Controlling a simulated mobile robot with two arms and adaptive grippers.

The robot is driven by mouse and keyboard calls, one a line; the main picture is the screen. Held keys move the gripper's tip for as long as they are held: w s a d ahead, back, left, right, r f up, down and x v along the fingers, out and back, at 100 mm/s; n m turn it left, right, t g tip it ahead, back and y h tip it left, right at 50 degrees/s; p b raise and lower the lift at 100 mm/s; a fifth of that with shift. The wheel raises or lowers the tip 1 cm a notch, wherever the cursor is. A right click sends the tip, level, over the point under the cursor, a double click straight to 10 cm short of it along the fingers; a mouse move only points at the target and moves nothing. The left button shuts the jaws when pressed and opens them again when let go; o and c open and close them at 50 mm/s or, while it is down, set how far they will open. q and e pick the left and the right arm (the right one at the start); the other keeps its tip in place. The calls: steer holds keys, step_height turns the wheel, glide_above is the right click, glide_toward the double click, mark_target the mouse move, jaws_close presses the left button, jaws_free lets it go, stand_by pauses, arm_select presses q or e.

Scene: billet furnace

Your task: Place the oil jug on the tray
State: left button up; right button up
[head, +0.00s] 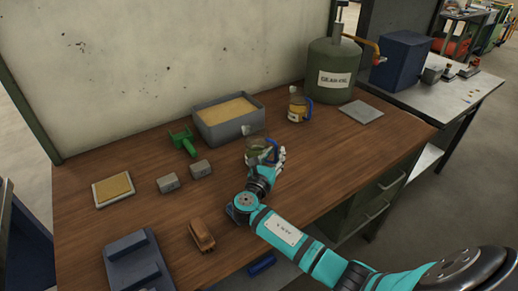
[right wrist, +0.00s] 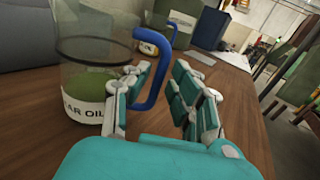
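A clear jug with green oil, a white label reading "...AR OIL" and a blue handle (head: 262,150) stands on the wooden bench; it fills the left of the right wrist view (right wrist: 92,75). My right gripper (right wrist: 160,90) is at its handle side, fingers apart, with the blue handle between them. I cannot tell whether a finger touches the handle. A second jug with amber oil and a blue handle (head: 298,106) stands farther back. A flat grey square tray (head: 361,112) lies empty at the back right of the bench. My left gripper is not in view.
A green drum (head: 334,68) stands behind the tray. A grey sand-filled bin (head: 232,130), a green scoop (head: 183,142), two grey blocks (head: 185,178), a yellow-filled shallow pan (head: 114,189), a brown brush (head: 202,234) and a blue holder (head: 138,264) occupy the left. The bench's right front is clear.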

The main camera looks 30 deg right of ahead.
steer(key=shift+x, duration=0.9)
steer(key=shift+c, duration=0.4)
jaws_close()
